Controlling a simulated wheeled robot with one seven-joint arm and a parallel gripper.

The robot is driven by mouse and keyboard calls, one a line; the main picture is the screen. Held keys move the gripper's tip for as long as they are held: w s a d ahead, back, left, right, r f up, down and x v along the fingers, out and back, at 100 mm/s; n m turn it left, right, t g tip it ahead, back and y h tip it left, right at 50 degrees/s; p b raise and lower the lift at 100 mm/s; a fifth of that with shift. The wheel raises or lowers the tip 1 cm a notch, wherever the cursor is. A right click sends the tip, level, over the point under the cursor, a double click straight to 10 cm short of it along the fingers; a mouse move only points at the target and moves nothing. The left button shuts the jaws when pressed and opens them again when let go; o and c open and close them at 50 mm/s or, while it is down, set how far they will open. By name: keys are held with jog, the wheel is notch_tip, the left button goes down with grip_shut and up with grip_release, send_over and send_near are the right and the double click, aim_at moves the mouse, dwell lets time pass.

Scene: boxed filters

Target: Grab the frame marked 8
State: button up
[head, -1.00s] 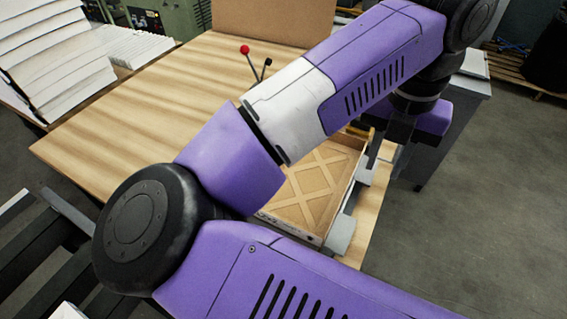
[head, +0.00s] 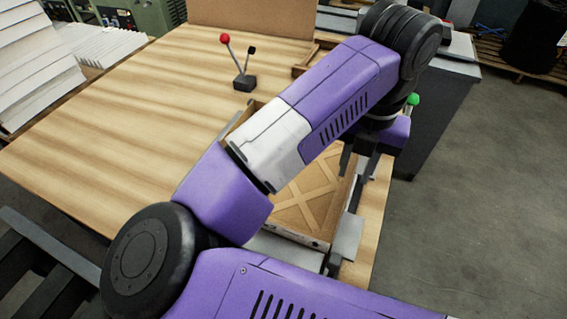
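A filter frame (head: 306,196) with a tan cardboard lattice lies in a grey metal holder (head: 345,236) on the wooden table. My arm covers its left and far parts. Small dark marks show on its near edge, but I cannot read any number. My gripper (head: 358,168) points down at the frame's right edge, with its dark fingers apart. I see no frame lifted between them, and I cannot tell whether the fingers touch the edge.
A black box with red-knobbed and black-knobbed levers (head: 243,82) stands on the table (head: 120,125). A brown board (head: 255,18) stands at the back. A green knob (head: 412,99) and grey cabinet (head: 440,105) are beyond my gripper. White sheets are stacked at left.

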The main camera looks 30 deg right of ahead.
jog(key=shift+w+d+f+p, duration=0.1)
jog(key=shift+f+p, duration=0.25)
jog(key=shift+f, duration=1.5)
grip_shut()
